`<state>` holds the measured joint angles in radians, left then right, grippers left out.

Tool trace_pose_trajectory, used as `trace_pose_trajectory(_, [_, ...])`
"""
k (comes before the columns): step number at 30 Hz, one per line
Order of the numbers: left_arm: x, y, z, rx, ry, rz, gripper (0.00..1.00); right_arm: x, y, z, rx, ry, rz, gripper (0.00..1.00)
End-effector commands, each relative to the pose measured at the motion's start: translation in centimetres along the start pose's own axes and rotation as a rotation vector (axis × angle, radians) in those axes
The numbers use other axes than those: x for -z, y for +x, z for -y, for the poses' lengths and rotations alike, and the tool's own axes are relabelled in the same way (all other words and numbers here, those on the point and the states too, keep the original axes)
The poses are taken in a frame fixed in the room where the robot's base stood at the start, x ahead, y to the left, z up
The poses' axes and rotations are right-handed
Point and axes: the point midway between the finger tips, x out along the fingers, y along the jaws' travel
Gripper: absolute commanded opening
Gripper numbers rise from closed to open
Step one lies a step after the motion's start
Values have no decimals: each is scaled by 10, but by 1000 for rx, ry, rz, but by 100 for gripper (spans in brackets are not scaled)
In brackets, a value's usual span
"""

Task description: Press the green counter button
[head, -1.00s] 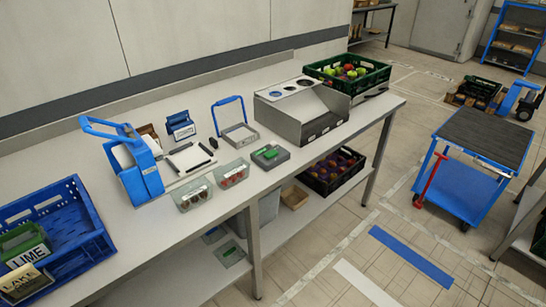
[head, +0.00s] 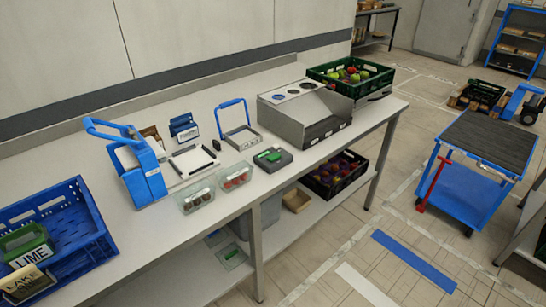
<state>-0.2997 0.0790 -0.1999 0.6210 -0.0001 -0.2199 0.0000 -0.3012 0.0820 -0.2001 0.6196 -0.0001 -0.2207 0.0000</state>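A small dark grey box with a green button (head: 271,155) on top lies near the front edge of the long light table, right of the middle. It looks like the counter. It stands free, with the clear tubs to its left and the grey sorting box behind it to the right. Neither of my grippers shows in the head view, so nothing is seen touching the button.
The table (head: 160,230) also bears a blue crate (head: 90,215), a blue-handled device (head: 142,175), two clear tubs (head: 198,197), a grey sorting box (head: 320,110) and a green fruit crate (head: 378,82).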

Motion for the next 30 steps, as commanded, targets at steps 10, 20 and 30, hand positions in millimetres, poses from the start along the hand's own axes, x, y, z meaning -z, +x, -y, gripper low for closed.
trace_pose_trajectory(10, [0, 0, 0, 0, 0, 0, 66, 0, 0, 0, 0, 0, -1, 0])
trace_pose_trajectory(20, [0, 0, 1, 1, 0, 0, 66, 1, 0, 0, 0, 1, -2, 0])
trace_pose_trajectory(30, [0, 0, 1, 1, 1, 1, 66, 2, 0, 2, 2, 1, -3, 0])
